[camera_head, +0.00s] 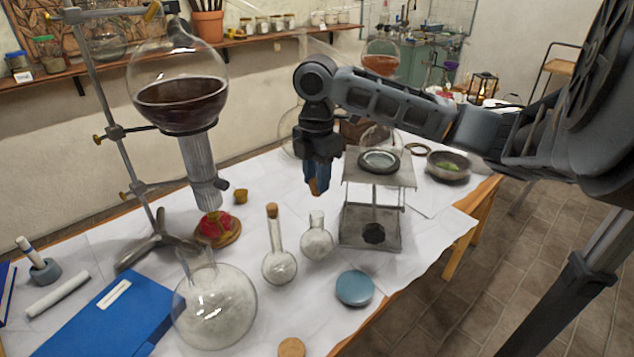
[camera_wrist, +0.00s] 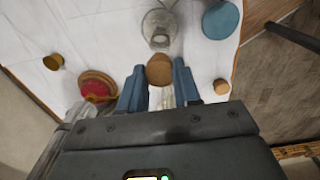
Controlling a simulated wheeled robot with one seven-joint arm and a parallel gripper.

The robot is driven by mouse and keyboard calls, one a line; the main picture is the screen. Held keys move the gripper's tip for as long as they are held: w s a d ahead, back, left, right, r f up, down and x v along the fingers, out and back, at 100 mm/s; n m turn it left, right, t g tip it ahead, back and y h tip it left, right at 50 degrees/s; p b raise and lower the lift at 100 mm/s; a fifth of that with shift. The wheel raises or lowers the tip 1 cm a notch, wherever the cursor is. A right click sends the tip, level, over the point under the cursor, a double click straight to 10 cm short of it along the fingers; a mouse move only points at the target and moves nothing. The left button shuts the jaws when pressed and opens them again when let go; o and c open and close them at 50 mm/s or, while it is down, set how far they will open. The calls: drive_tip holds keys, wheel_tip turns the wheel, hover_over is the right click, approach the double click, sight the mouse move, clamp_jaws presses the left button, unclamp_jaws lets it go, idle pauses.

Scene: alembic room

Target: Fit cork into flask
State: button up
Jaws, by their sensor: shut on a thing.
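My gripper (camera_head: 317,180) points down with blue fingers shut on a brown cork (camera_head: 314,187). In the wrist view the cork (camera_wrist: 160,70) sits between the two fingertips (camera_wrist: 160,88). A small open round flask (camera_head: 316,243) stands upright on the table, its neck below the cork in the head view, with a gap between. In the wrist view the flask (camera_wrist: 158,27) shows just beyond the cork, its mouth near the cork's edge. The depth between them is hard to judge.
A corked flask (camera_head: 279,266) stands left of the open one. A large flask (camera_head: 215,310), blue disc (camera_head: 355,288), loose cork (camera_head: 291,347) and blue book (camera_head: 115,315) are in front. A metal stand (camera_head: 371,225) stands right; a clamped flask of dark liquid (camera_head: 180,100) stands left.

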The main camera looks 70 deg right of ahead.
drive_tip(key=shift+f+b, duration=1.8)
drive_tip(key=shift+f, duration=0.55)
drive_tip(key=shift+f+b, duration=0.85)
drive_tip(key=shift+f, duration=0.6)
idle(2.6)
drive_tip(key=o, duration=1)
drive_tip(key=shift+o, duration=0.3)
drive_tip(key=o, duration=0.3)
drive_tip(key=shift+o, duration=0.2)
drive_tip(key=shift+r, duration=0.1)
